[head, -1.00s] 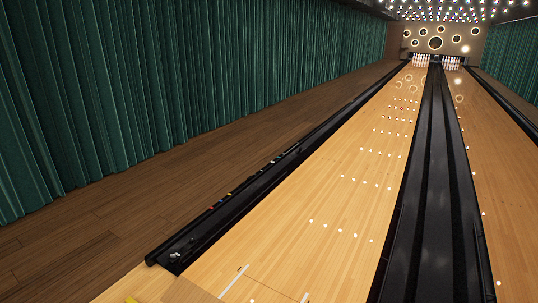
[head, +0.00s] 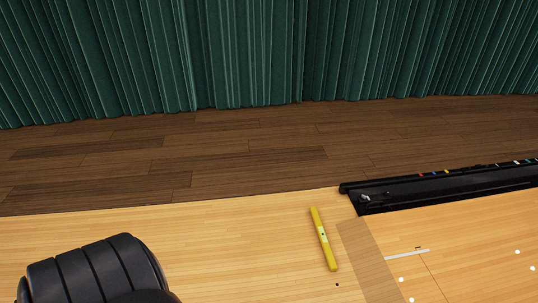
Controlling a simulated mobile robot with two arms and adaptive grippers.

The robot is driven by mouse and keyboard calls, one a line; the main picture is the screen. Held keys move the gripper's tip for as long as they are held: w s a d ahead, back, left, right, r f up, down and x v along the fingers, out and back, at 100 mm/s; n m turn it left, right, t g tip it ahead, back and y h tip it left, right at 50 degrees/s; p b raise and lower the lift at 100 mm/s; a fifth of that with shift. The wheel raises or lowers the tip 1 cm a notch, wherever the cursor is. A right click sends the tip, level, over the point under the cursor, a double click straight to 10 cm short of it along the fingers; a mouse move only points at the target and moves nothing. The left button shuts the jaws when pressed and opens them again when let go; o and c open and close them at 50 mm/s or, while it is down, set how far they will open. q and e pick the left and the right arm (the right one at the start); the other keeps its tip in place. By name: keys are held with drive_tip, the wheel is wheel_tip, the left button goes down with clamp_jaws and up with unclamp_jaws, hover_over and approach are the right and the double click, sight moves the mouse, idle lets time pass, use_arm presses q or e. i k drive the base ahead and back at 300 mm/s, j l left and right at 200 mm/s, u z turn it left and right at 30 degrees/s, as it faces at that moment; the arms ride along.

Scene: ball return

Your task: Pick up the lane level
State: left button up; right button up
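The lane level is a yellow bar (head: 323,240) with a small pale patch near its middle. It lies on the light wood floor right of centre in the head view, just left of a darker strip across the boards. Nothing touches it. Neither of my grippers shows in the head view.
A black ridged rounded object (head: 95,272) stands at the lower left. A black gutter (head: 450,187) begins to the right of the level, beside the lane. Dark plank flooring (head: 200,155) and green curtains (head: 240,50) lie behind. The light floor around the level is clear.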

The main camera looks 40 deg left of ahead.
sight(333, 267)
drive_tip(key=u, duration=0.9)
drive_tip(key=z, duration=1.15)
drive_tip(key=u, duration=1.15)
drive_tip(key=i, duration=0.9)
drive_tip(key=j+u, duration=0.05)
drive_tip(key=j, duration=0.05)
